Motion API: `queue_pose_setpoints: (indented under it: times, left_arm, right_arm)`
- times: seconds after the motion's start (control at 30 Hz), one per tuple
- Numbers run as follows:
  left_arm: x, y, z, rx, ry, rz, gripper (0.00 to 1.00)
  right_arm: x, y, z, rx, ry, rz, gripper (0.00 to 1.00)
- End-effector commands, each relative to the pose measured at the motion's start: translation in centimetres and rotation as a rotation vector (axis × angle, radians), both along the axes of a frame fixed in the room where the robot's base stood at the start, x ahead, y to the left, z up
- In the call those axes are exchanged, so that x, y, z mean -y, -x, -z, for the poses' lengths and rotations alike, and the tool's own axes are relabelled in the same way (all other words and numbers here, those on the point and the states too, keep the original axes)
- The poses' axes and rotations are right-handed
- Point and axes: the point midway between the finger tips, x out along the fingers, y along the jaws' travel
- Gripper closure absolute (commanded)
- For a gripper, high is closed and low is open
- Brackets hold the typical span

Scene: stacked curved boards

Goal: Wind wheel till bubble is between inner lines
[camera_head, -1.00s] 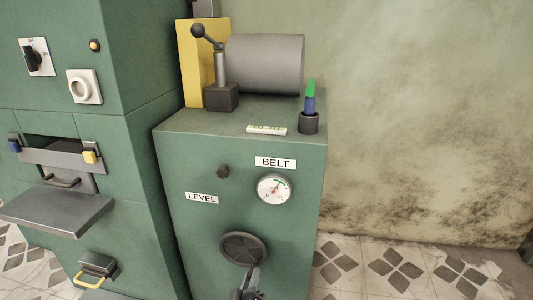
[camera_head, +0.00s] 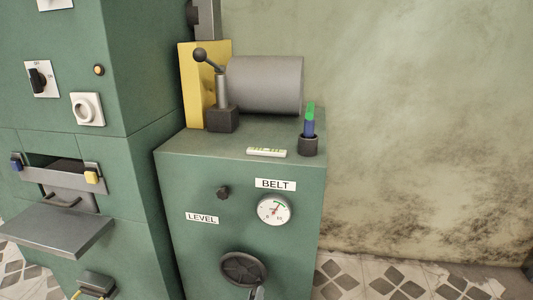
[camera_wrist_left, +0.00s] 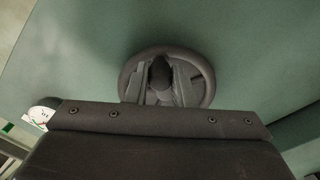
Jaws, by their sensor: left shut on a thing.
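The dark round wheel (camera_head: 243,269) is on the front of the green cabinet, below the LEVEL label (camera_head: 202,218). It also shows in the left wrist view (camera_wrist_left: 208,82). My left gripper (camera_wrist_left: 160,78) is shut on the wheel's dark handle (camera_wrist_left: 159,72), one finger on each side. In the head view only a bit of this gripper (camera_head: 257,293) shows at the bottom edge. The level vial (camera_head: 267,152), pale with a yellow-green window, lies on the cabinet's top front edge. Its bubble and lines are too small to read. My right gripper is not in view.
A BELT label (camera_head: 275,184) and round gauge (camera_head: 274,210) sit above the wheel, with a dark knob (camera_head: 223,193) to their left. A lever (camera_head: 220,95), grey drum (camera_head: 265,84) and cup with a blue-green item (camera_head: 309,145) stand on top. A taller green machine is left.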

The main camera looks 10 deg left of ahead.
Motion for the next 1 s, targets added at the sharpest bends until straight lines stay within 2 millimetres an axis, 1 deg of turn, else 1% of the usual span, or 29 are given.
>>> queue_pose_setpoints:
  times: [0.03, 0.07, 0.2, 0.23, 0.47, 0.57, 1.0]
  left_arm:
    - [0.0, 0.0, 0.0, 0.000, 0.001, 0.000, 1.00]
    - [0.0, 0.0, 0.0, 0.000, 0.001, 0.000, 0.77]
    - [0.0, 0.0, 0.0, 0.000, 0.000, 0.000, 0.59]
    - [0.0, 0.0, 0.0, 0.000, 0.000, 0.000, 0.57]
    - [0.0, 0.0, 0.0, 0.000, 0.000, 0.000, 0.57]
    - [0.0, 0.4, -0.1, -0.002, -0.001, -0.001, 0.57]
    - [-0.2, 4.8, -0.3, -0.002, 0.000, -0.001, 0.57]
  right_arm:
    - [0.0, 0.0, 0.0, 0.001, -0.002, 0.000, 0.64]
    - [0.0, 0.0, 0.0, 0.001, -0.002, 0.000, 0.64]
    - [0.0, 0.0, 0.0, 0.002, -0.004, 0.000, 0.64]
    - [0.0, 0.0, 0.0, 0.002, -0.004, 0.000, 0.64]
    - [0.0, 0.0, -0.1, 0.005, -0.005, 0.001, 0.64]
    - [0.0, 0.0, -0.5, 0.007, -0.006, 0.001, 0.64]
    - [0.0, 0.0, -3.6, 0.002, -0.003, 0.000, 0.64]
